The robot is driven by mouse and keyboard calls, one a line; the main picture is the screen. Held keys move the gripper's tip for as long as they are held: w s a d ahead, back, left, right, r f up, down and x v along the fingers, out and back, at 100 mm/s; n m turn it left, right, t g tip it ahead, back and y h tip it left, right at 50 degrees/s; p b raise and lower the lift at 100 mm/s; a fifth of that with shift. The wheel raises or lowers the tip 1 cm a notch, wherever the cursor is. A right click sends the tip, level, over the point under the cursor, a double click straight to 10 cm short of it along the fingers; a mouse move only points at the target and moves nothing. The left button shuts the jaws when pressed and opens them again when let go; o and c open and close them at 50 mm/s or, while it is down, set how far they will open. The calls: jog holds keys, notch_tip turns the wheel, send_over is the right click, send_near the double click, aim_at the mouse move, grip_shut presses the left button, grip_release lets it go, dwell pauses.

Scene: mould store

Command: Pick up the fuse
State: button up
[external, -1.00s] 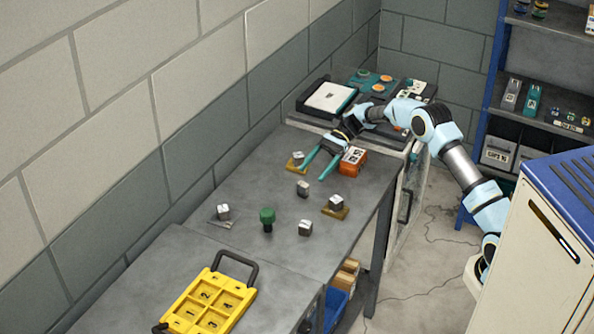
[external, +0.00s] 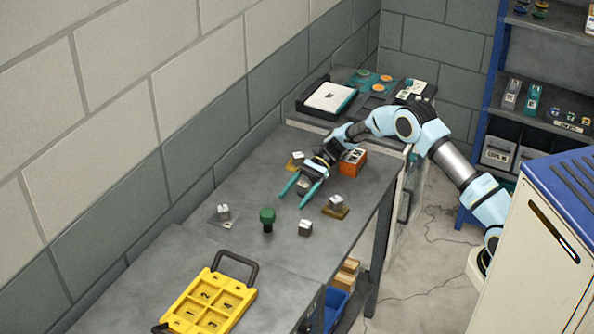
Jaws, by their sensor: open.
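My gripper (external: 293,201) is open over the grey table, its two long teal fingers pointing toward the front left. A small grey block (external: 303,186) lies between the fingers, partly covered by them; I cannot tell whether they touch it. Similar small grey pieces lie about: one on a grey plate (external: 223,212) at the left, one bare on the table (external: 305,228), one on a brown plate (external: 336,202) at the right, and one behind the gripper on another brown plate (external: 295,160). The pieces are too small to tell which is the fuse.
A green knob-like part (external: 267,219) stands front left of the gripper. An orange box (external: 353,162) sits close behind it on the right. A yellow tray with numbered compartments (external: 251,294) lies at the front. The table's right edge (external: 372,225) is open to the floor.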

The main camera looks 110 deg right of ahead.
grip_shut()
dwell(0.6)
